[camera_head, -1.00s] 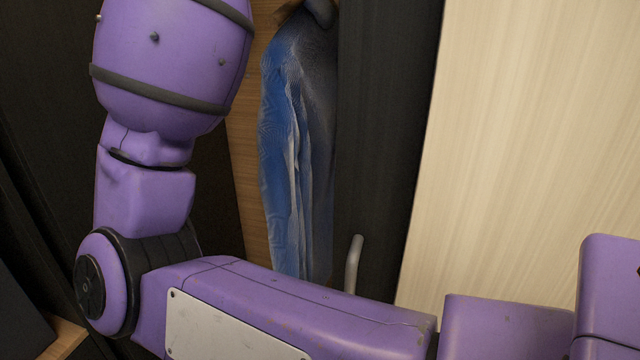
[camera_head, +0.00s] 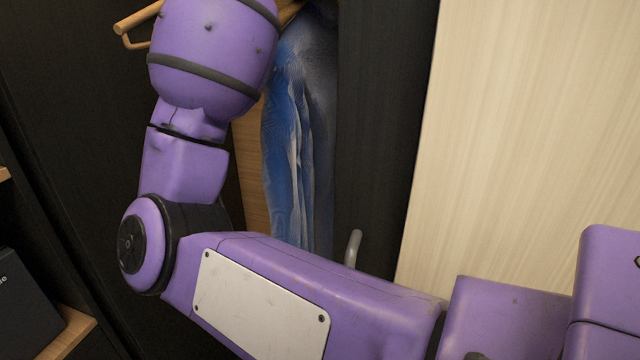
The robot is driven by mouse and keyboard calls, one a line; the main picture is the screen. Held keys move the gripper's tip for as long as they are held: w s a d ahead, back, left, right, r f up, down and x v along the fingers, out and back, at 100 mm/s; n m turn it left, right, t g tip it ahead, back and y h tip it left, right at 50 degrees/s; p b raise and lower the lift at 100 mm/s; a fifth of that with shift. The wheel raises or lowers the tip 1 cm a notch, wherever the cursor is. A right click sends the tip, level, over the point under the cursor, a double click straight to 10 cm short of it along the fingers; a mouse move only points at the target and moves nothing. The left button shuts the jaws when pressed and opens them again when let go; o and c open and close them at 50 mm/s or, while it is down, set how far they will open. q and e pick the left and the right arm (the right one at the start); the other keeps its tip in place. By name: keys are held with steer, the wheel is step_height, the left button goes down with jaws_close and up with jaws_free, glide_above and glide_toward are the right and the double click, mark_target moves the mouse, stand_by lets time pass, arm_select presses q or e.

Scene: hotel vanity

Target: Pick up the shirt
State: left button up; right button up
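The shirt (camera_head: 290,150) is blue and hangs upright inside an open wardrobe, in the upper middle of the head view. Its top is cut off by the picture edge, and its left side and bottom are partly hidden by my purple arm. That arm comes in from the lower right, bends at the left and rises past the shirt's left side to the top edge. Its gripper is out of the picture. My other gripper does not show either.
A wooden hanger or rod end (camera_head: 138,20) shows at the upper left. A dark door panel (camera_head: 385,120) with a grey handle (camera_head: 352,248) stands right of the shirt, beside a pale wood panel (camera_head: 530,130). A dark box (camera_head: 25,310) sits on a shelf (camera_head: 72,335) at the lower left.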

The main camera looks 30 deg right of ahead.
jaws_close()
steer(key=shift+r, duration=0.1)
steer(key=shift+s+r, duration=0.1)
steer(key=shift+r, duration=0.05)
